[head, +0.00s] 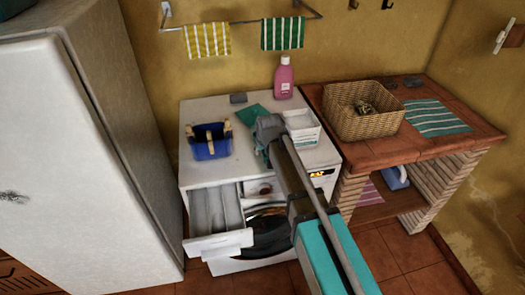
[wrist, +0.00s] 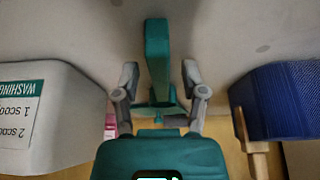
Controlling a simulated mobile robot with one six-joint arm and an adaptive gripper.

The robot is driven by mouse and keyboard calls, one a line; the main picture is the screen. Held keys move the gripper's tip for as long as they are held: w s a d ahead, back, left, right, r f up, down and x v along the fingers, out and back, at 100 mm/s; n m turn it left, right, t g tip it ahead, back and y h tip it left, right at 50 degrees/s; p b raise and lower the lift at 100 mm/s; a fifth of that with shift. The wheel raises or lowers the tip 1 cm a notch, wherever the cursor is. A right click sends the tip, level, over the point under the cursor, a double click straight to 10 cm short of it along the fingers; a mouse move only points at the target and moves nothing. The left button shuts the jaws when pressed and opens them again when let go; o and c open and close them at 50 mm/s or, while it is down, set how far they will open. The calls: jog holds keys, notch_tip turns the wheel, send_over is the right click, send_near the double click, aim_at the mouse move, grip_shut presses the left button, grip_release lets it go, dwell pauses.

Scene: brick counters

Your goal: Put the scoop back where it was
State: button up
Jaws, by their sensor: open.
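The teal scoop (wrist: 157,55) shows in the wrist view between the two fingers of my gripper (wrist: 160,80). The fingers are apart, with a gap on each side of the scoop. In the head view my gripper (head: 265,140) is over the white washing machine top (head: 215,175), and my arm hides most of what is under it. A white washing-powder box (head: 303,128) stands just right of my gripper; it shows upside down at the left of the wrist view (wrist: 45,115). Whether the scoop rests on the top is unclear.
A blue basket (head: 210,141) with wooden handles stands to the left. The machine's detergent drawer (head: 218,245) is open. A wicker basket (head: 365,123) stands on the brick counter.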

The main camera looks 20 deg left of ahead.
jog(key=p+v, duration=1.1)
jog(key=v, duration=0.1)
dwell(0.5)
jog(key=shift+r, duration=0.15)
jog(key=shift+w, duration=0.1)
dwell(0.6)
jog(key=s+d+m+g, duration=0.1)
jog(key=s+d+m, duration=0.1)
jog(key=d, duration=1.1)
jog(key=s+d+f+m+g+h, duration=0.1)
jog(key=s+d, duration=0.4)
jog(key=d, duration=0.7)
jog(key=s+d+m+g+h, duration=0.1)
jog(key=s+d+m+g, duration=0.1)
jog(key=d, duration=1.1)
jog(key=shift+s+d+f+m, duration=0.25)
jog(key=shift+s+d+m, duration=0.15)
jog(key=shift+s+m, duration=0.3)
jog(key=shift+a, duration=0.1)
